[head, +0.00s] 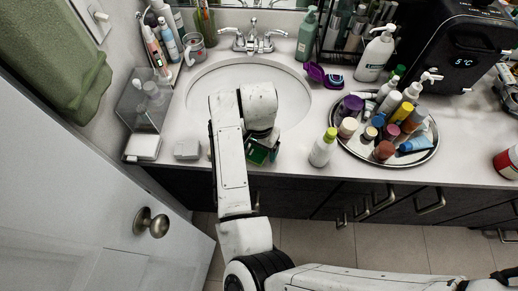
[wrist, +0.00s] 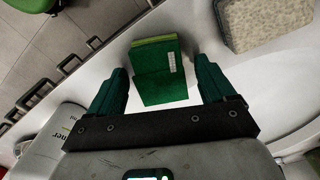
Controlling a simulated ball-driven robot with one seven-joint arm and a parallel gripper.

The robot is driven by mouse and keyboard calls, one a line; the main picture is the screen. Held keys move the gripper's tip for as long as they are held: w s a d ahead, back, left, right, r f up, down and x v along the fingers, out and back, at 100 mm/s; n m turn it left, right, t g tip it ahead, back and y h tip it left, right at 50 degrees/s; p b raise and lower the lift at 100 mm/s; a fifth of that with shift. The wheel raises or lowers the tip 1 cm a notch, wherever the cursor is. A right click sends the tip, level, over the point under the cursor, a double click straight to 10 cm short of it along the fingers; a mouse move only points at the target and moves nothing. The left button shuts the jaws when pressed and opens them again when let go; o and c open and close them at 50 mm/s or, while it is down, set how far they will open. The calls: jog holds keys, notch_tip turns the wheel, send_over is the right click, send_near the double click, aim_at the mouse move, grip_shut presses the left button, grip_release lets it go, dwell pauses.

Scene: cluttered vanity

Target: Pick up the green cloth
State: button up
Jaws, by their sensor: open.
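The green cloth (wrist: 160,72) is a small folded square with a pale printed label, lying on the white counter near the front edge in the wrist view. My gripper (wrist: 162,68) is open, with one dark green finger on the left of the cloth and one on the right. Gaps show between the fingers and the cloth, and I cannot tell how far above the counter the fingertips are. In the head view my gripper (head: 260,153) is at the counter's front edge, before the sink, partly hidden by my arm; the cloth cannot be told apart from the fingers there.
The sink (head: 282,92) lies just behind my gripper. A grey block (head: 187,149) is to the left; it also shows in the wrist view (wrist: 265,20). A white bottle with a green cap (head: 323,149) and a round tray (head: 428,154) of several bottles stand to the right. A green towel (head: 50,50) hangs far left.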

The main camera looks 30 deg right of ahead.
jog(key=c, duration=1.2)
jog(key=shift+r+b, duration=0.35)
jog(key=shift+r, duration=0.2)
jog(key=s+r, duration=0.4)
jog(key=s+a+r+b, duration=0.1)
jog(key=s+r, duration=0.3)
jog(key=s, duration=0.1)
jog(key=s+r, duration=0.4)
jog(key=s, duration=0.1)
jog(key=shift+a, duration=0.35)
